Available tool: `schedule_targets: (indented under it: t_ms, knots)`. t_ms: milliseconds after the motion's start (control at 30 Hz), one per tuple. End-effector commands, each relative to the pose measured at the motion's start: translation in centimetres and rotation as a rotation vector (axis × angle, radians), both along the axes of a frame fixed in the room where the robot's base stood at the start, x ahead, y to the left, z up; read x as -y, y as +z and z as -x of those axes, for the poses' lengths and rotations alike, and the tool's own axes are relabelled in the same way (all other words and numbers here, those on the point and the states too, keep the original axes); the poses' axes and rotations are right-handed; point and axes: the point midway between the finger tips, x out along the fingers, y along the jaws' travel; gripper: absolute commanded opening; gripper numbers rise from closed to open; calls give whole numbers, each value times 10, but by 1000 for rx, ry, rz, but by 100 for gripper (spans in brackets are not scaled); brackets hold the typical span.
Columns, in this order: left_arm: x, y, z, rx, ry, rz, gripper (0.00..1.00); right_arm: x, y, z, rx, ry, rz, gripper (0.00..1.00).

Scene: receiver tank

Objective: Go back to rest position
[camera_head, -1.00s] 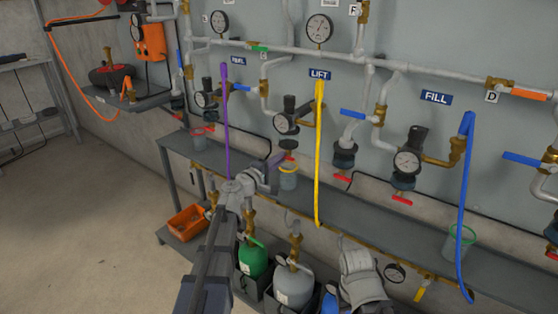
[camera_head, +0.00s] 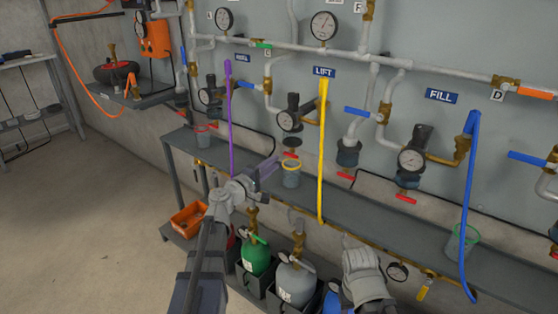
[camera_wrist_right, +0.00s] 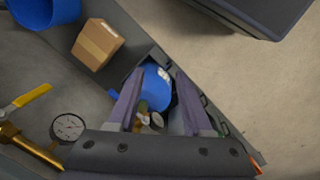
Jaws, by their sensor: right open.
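My left arm comes in from the bottom of the head view. Its gripper (camera_head: 265,171) has purple-grey fingers just left of a clear cup with a yellow rim (camera_head: 291,175), with no object seen in it. The fingers overlap from this angle, so their gap is unclear. My right arm shows at the bottom right of centre in the head view, its fingers hidden there. In the right wrist view my right gripper (camera_wrist_right: 157,88) is open, its two fingers apart and empty. A blue cylinder (camera_wrist_right: 156,86) with a brass valve lies beyond them.
A grey bench (camera_head: 400,218) runs below the wall of pipes, gauges and valves. Yellow (camera_head: 322,150), purple and blue (camera_head: 468,200) hoses hang down. Green (camera_head: 257,256) and grey bottles and an orange bin (camera_head: 188,219) sit below. The floor at left is clear.

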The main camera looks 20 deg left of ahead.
Motion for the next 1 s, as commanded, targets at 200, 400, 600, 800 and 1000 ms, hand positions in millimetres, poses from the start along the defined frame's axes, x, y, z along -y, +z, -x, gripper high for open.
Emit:
schedule_targets:
  t_ms: [200, 400, 600, 800, 1000]
  knots:
    - [-7, 0, 21, 0, 1, 0, 25, 0, 0, 0, 0, 0, 0, 50]
    - [-8, 0, 20, 0, 0, 0, 25, 0, 0, 0, 0, 0, 0, 50]
    - [-6, -1, 20, -2, -4, -4, 25, 0, 0, 0, 0, 0, 0, 50]
    - [59, -25, 35, -56, -164, -155, 25, 0, 0, 0, 0, 0, 0, 50]
    - [172, -95, 94, -200, -521, -514, 25, 0, 0, 0, 0, 0, 0, 50]
